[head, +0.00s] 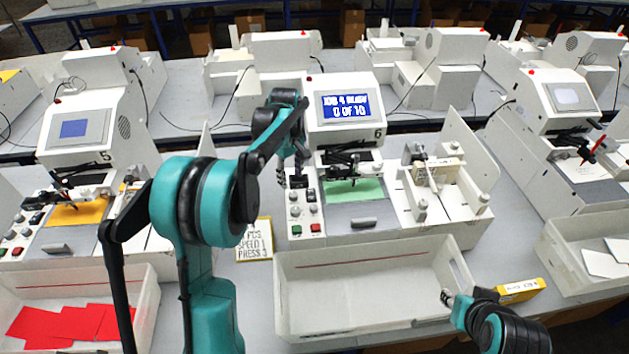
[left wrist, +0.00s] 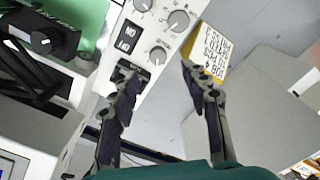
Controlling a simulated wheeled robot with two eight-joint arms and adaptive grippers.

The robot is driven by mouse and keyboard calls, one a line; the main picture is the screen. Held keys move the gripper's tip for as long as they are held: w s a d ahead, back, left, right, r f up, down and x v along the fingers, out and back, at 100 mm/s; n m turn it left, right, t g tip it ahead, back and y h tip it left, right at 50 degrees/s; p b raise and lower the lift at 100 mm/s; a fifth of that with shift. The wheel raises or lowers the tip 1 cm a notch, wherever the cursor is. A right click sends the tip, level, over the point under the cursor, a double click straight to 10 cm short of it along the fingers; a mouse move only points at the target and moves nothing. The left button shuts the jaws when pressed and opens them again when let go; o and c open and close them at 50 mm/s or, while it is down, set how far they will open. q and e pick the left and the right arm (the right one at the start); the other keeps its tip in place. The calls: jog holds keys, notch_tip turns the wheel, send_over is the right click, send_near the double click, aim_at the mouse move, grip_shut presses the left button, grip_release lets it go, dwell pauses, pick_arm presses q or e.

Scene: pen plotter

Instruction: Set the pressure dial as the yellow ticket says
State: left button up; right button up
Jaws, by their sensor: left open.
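The yellow-edged ticket (head: 254,242) lies left of machine 6; its readable lines say PCS, SPEED 1, PRESS 3. It also shows upside down in the left wrist view (left wrist: 208,62). Machine 6's control panel (head: 303,218) carries several grey knobs, and green and red buttons. In the left wrist view a knob (left wrist: 157,55) shows between my fingers, with another knob (left wrist: 178,20) beyond; I cannot tell which is the pressure dial. My left gripper (head: 293,170) is open and empty above the panel's far end. My right gripper (head: 447,297) is by the front bin; its jaws are unclear.
Machine 6's screen (head: 346,106) reads JOB 4 READY, 0 OF 10. A green sheet (head: 355,190) lies on its bed. An empty white bin (head: 370,315) stands in front. A yellow box (head: 521,290) lies right of the bin. Similar machines stand on both sides.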

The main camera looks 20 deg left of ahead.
aim_at(293, 194)
pick_arm(q)
jog(key=shift+w+f, duration=0.2)
jog(key=shift+w, duration=0.1)
notch_tip(293, 194, down, 8)
jog(key=shift+r+b, duration=0.15)
jog(key=shift+b, duration=0.65)
grip_shut()
